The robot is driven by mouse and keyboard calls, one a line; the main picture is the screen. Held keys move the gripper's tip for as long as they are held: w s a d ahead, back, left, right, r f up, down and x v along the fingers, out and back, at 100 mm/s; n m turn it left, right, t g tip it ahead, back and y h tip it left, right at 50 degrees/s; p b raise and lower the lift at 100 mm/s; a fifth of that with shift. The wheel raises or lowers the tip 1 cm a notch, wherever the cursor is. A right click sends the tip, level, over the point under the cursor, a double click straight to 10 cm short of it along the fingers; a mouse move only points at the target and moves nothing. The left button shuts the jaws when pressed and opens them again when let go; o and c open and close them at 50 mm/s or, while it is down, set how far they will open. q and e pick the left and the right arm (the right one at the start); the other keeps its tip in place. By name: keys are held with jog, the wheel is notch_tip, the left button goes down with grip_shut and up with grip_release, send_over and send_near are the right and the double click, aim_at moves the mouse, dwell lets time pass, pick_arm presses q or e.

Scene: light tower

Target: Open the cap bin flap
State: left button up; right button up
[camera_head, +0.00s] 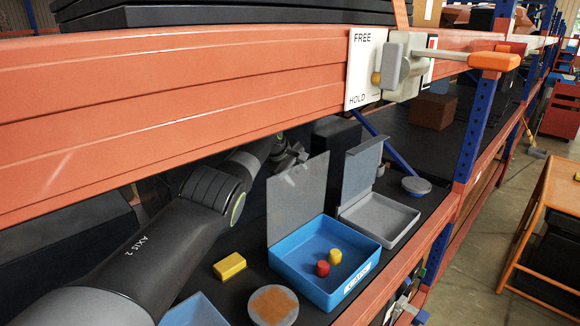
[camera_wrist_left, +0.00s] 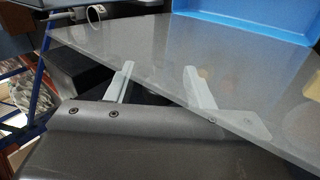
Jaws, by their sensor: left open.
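The blue bin (camera_head: 290,268) stands on the dark shelf and holds a red cap (camera_head: 322,268) and a yellow cap (camera_head: 335,256). Its clear greyish flap (camera_head: 297,200) stands raised, near upright, at the bin's back left side. My left gripper (camera_head: 290,158) is behind the flap's upper edge, partly hidden. In the left wrist view, the open fingers (camera_wrist_left: 162,85) are at the flap's edge (camera_wrist_left: 235,70), with the blue bin (camera_wrist_left: 250,18) beyond. Whether they touch the flap is not clear. My right gripper is not seen.
An orange beam (camera_head: 180,90) with a FREE/HOLD lever (camera_head: 490,61) crosses above. A grey bin (camera_head: 380,217) with a raised flap stands behind. A yellow block (camera_head: 229,266) and a round disc (camera_head: 273,305) lie near the blue bin.

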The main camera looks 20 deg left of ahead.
pick_arm(q)
jog(key=shift+r, duration=0.1)
jog(key=b+v, duration=0.5)
jog(key=v, duration=1.2)
jog(key=shift+s, duration=0.1)
